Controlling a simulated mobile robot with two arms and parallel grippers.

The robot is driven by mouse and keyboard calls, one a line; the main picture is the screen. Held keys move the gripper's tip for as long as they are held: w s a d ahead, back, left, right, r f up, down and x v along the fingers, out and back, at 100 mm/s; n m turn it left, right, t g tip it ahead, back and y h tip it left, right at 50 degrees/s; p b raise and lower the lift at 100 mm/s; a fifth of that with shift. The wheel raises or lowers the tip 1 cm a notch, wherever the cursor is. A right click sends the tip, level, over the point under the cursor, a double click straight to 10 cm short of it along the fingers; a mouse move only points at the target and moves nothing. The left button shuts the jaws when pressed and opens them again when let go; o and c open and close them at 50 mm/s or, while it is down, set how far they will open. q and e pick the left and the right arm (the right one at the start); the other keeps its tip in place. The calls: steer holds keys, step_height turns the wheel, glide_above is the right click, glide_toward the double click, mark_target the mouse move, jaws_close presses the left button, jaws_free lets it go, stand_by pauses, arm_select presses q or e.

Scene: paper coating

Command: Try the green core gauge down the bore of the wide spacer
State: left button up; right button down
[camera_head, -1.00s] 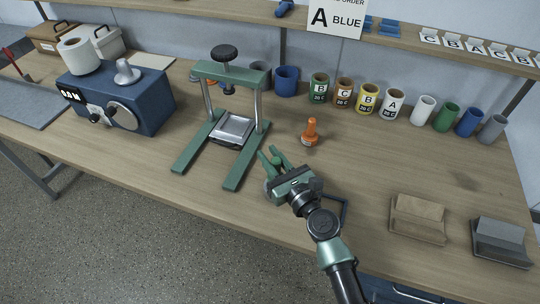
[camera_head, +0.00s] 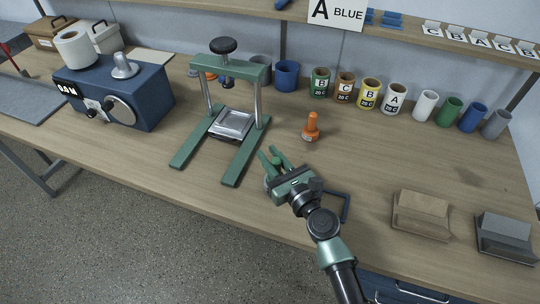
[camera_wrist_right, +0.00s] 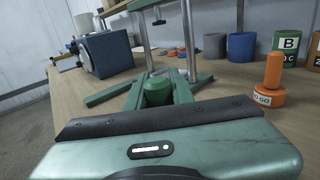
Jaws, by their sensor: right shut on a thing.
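My right gripper (camera_head: 272,154) is over the table's front part, shut on the green core gauge (camera_head: 276,161). The gauge's rounded green top also shows between the fingers in the right wrist view (camera_wrist_right: 157,91); its lower part is hidden. A grey curved edge (camera_head: 267,185) shows just beside and below the gripper in the head view. It may be the wide spacer, but the gripper hides most of it. I cannot tell whether the gauge is in a bore. My left gripper is not in view.
An orange gauge (camera_head: 311,127) stands behind the gripper. A green press (camera_head: 230,125) is to its left, with a blue machine (camera_head: 117,95) farther left. Several cups line the back. A dark frame (camera_head: 343,205) is right of the gripper, and a brown stand (camera_head: 422,213) farther right.

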steer(key=shift+f+b, duration=1.3)
steer(key=shift+f, duration=0.25)
steer(key=c, duration=1.1)
jaws_free()
steer(key=shift+r, duration=0.1)
steer(key=shift+c, duration=0.2)
steer(key=v, duration=0.7)
steer(key=shift+s+d+b, duration=0.25)
steer(key=shift+s+b, duration=0.05)
steer(key=shift+s, duration=0.05)
